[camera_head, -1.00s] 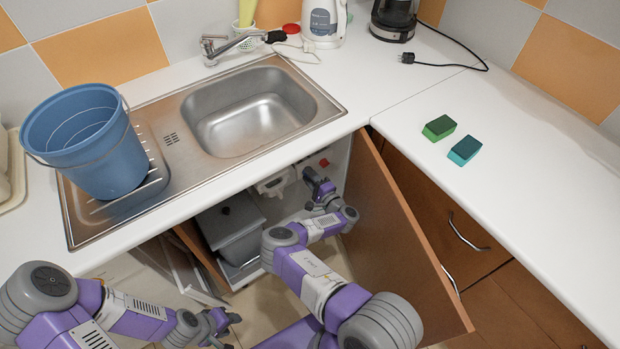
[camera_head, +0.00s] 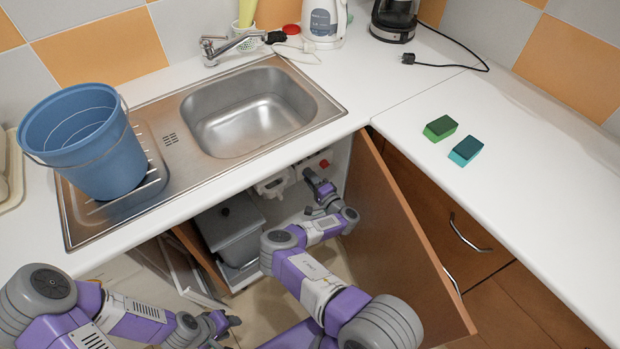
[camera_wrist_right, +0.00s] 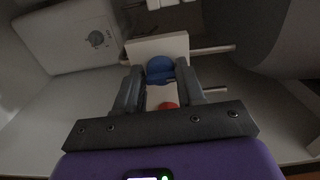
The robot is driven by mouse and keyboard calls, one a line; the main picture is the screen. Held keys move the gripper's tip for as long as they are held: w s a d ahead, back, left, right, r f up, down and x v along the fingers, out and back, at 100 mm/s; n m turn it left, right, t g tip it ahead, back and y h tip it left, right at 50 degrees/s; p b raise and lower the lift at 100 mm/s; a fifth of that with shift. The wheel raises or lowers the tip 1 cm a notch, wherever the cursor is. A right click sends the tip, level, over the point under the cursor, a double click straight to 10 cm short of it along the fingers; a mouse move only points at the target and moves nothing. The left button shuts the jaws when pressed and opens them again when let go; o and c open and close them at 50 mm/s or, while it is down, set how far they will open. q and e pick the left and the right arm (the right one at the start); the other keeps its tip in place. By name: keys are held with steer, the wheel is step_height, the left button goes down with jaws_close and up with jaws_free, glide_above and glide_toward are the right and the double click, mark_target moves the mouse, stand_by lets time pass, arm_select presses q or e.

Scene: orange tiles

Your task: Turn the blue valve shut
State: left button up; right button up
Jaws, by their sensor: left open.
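The blue valve (camera_wrist_right: 160,69) shows in the right wrist view as a rounded blue knob in front of a white block. It lies between the fingertips of my right gripper (camera_wrist_right: 160,72), with a small gap visible on each side. A red knob (camera_wrist_right: 168,105) is nearer, also between the fingers. In the head view my right gripper (camera_head: 309,176) is inside the cabinet under the sink, close to a red knob (camera_head: 324,163); the blue valve is hidden there. My left gripper (camera_head: 232,321) is open and empty, low in front of the cabinet.
The open cabinet door (camera_head: 395,235) stands right of my right arm. A grey bin (camera_head: 231,232) stands inside, left of the arm. The counter's front edge is above the opening. A blue bucket (camera_head: 88,150) and two sponges (camera_head: 440,128) are on top.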

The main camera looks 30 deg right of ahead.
steer(key=o, duration=0.3)
steer(key=shift+o, duration=0.2)
steer(key=s+p, duration=0.2)
steer(key=s, duration=0.5)
steer(key=shift+s+d, duration=0.3)
